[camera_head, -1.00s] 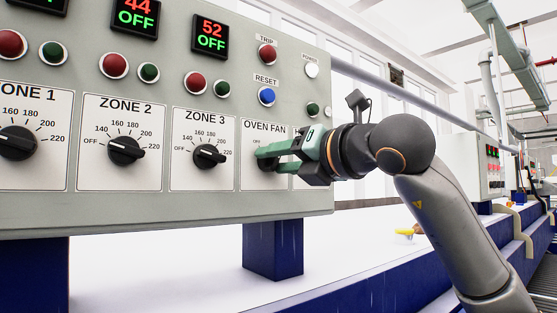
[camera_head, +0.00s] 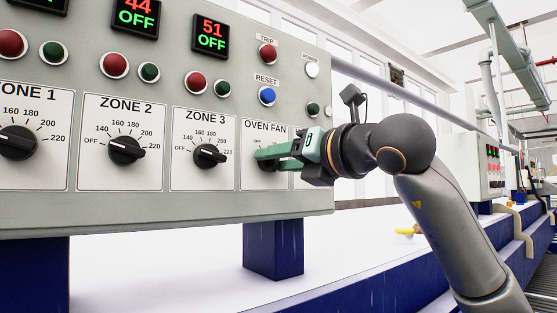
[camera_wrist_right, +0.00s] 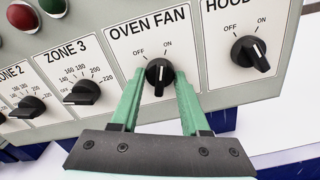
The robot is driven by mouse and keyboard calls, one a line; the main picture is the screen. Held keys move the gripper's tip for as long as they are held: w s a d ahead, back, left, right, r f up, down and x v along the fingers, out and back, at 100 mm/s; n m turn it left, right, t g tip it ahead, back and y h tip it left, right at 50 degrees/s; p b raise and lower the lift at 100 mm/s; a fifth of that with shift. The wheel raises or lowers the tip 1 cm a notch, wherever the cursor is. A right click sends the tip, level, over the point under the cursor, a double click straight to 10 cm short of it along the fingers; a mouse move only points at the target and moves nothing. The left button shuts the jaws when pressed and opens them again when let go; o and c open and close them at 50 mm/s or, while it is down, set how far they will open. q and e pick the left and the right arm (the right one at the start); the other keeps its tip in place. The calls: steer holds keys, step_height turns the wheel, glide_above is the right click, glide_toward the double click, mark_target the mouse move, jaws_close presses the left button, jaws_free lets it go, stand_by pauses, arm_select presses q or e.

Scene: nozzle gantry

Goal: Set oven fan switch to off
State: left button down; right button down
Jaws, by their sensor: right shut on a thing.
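The oven fan switch is a black round knob (camera_wrist_right: 159,74) with a white pointer line, below the OVEN FAN label in the right wrist view. Its line points roughly upward, between the OFF and ON marks; the exact setting is hard to tell. My right gripper (camera_wrist_right: 159,92) has its green fingers on either side of the knob and is shut on it. In the head view the right gripper (camera_head: 264,158) reaches in from the right and mostly hides the knob. My left gripper is not in view.
The ZONE 3 knob (camera_head: 209,155) is left of the oven fan plate, and the HOOD knob (camera_wrist_right: 251,54) is close on its right. A blue RESET button (camera_head: 267,96) and a red TRIP button (camera_head: 267,54) are above. A white surface (camera_head: 200,275) lies below the panel.

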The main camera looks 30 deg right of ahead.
steer(key=n, duration=0.4)
steer(key=shift+p, duration=0.35)
steer(key=n+p, duration=0.1)
steer(key=n, duration=0.5)
stand_by(0.3)
steer(key=shift+c, duration=2)
jaws_free()
steer(key=s+d+b, duration=0.1)
steer(key=s+b, duration=0.1)
steer(key=s, duration=1)
steer(key=shift+s, duration=0.3)
